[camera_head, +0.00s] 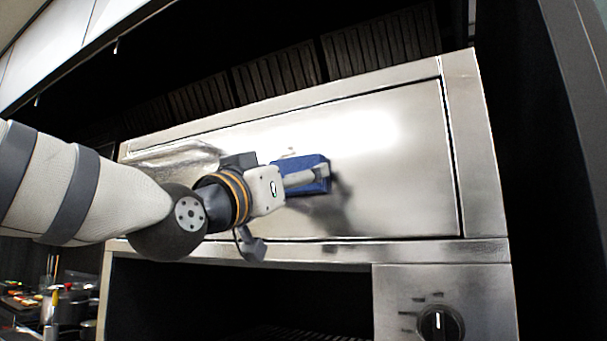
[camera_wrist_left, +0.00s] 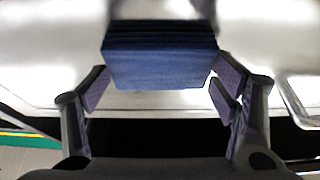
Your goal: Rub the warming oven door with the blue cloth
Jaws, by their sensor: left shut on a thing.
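The warming oven door (camera_head: 400,170) is a wide, shiny steel panel, shut, across the middle of the head view. My left gripper (camera_head: 306,178) comes in from the left and is in front of the door's middle. It is shut on the blue cloth (camera_head: 308,161), a folded, block-like pad. In the left wrist view, the blue cloth (camera_wrist_left: 160,66) sits between the two fingers of the left gripper (camera_wrist_left: 160,84), its far side toward the steel. The cloth is at or very near the door; I cannot tell whether they touch. My right gripper is out of view.
A steel frame (camera_head: 475,150) surrounds the door. Below are a dark open bay (camera_head: 240,300) and a panel with a black knob (camera_head: 440,322). Dark slatted panels (camera_head: 290,75) are above. Pots and small items (camera_head: 70,305) stand at the lower left. The door's right part is clear.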

